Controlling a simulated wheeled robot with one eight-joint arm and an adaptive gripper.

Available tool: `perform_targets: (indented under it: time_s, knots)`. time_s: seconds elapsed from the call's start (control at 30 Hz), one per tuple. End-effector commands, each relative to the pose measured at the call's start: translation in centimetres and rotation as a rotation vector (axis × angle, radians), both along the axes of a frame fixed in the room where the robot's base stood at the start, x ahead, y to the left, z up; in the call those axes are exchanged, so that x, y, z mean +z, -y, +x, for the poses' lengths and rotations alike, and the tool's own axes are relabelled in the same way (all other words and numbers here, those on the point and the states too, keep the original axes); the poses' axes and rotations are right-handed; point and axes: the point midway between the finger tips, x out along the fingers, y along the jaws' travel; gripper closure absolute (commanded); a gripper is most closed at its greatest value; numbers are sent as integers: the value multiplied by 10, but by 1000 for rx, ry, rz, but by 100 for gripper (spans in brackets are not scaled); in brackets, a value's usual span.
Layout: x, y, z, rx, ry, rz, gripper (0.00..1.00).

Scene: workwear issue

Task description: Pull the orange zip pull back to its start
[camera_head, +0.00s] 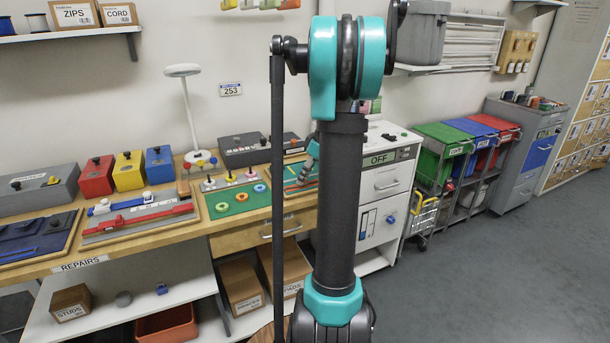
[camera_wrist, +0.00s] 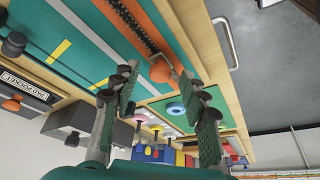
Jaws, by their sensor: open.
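In the wrist view, the orange zip pull (camera_wrist: 160,72) sits at the near end of a dark toothed zip (camera_wrist: 135,28), on an orange strip of a teal board. A bent metal piece shows beside the pull. My gripper (camera_wrist: 158,88) is open, with one green-padded finger at the left and one at the right. The pull shows between and beyond the fingertips; no contact is visible. In the head view, the zip board (camera_head: 298,187) is on the bench, partly hidden behind my arm.
A green board with colored rings (camera_head: 236,199) lies left of the zip board. A dark grey box (camera_head: 252,150) stands behind. A white cabinet marked OFF (camera_head: 388,180) stands at the right. The board has a raised wooden rim (camera_wrist: 190,45).

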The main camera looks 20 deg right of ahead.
Motion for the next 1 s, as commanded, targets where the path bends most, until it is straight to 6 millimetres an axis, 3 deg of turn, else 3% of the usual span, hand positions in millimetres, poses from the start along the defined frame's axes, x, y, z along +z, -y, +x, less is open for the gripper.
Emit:
perform_targets:
  time_s: [0.07,0.43,0.77,1.0]
  knots:
    - [0,0,0,0,0,0,56]
    - [0,0,0,0,0,0,100]
    - [0,-2,0,1,0,0,100]
    - [0,-36,-1,5,0,0,100]
